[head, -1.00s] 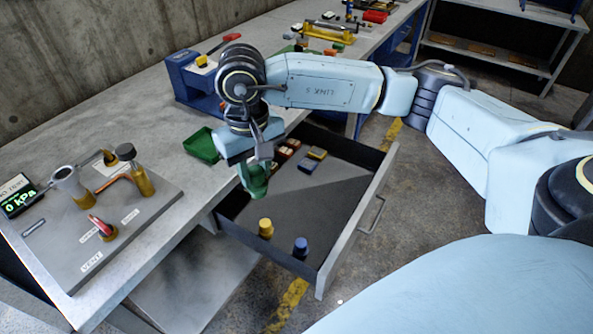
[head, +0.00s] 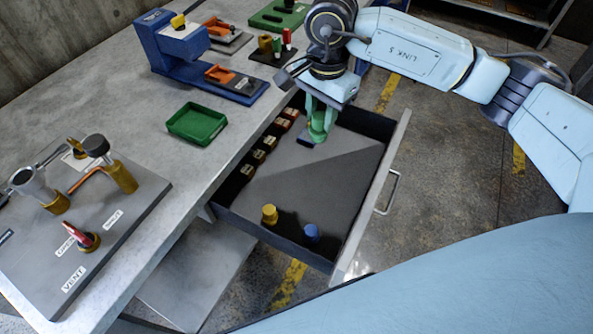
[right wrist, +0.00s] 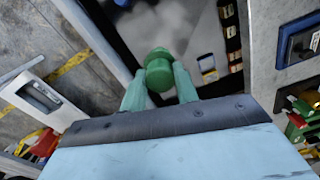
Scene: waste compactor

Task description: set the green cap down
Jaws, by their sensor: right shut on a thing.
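The green cap (head: 317,133) is held in my right gripper (head: 322,112), over the far part of the open drawer (head: 310,190). In the right wrist view the green cap (right wrist: 158,62) sits between the two green fingers of my right gripper (right wrist: 160,85), which are shut on it. I cannot tell how high it is above the drawer floor. A yellow cap (head: 269,214) and a blue cap (head: 311,233) stand upright at the drawer's near end. My left gripper is out of view.
Small dark blocks (head: 259,156) line the drawer's left wall; a dark blue block (head: 305,138) lies beside the gripper. A green tray (head: 197,124) and a blue machine (head: 175,50) stand on the bench. A valve panel (head: 100,225) is at left. The drawer's middle is clear.

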